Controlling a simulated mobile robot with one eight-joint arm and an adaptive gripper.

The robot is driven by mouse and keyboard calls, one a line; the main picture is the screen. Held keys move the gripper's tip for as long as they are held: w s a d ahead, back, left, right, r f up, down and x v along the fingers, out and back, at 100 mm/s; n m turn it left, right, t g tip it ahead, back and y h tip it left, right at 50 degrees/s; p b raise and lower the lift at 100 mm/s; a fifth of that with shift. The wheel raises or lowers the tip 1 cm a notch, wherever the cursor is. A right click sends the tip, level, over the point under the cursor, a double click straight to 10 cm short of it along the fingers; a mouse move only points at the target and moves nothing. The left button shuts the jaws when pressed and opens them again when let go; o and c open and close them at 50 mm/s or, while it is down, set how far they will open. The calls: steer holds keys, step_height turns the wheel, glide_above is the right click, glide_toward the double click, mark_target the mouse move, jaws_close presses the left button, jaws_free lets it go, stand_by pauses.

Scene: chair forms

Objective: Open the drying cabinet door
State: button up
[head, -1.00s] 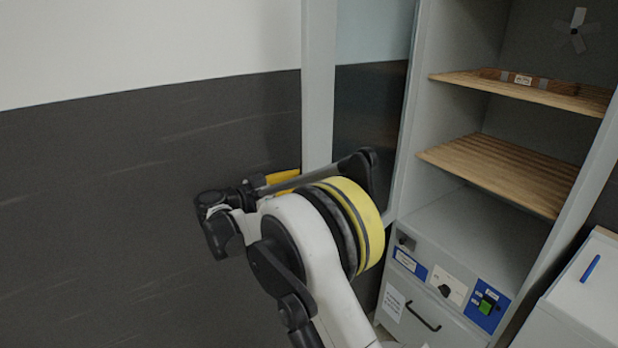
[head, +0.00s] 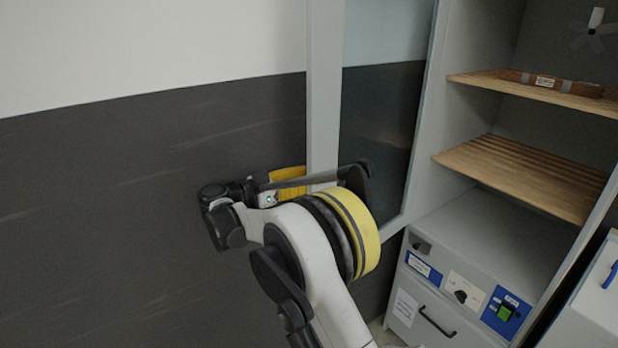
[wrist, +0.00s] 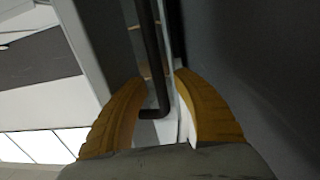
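The drying cabinet (head: 432,205) is on the right in the head view. Its glass door with a grey frame (head: 323,90) stands swung open to the left, so the interior shows. My gripper (head: 288,184) is at the door's outer edge, partly hidden by my arm. In the wrist view the two yellow fingers of my gripper (wrist: 163,80) are spread apart. A dark bar-like handle (wrist: 151,50) passes between them, with a visible gap beside the left finger. Whether the right finger touches the door is unclear.
Inside the cabinet are wooden slatted shelves (head: 520,175), with a small labelled wooden item (head: 546,82) on the upper one. Below are a control panel (head: 462,290) and a drawer handle (head: 436,322). A white unit (head: 590,310) stands at lower right. A dark-and-white wall fills the left.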

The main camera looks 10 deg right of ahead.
stand_by(0.3)
steer(key=v, duration=1.2)
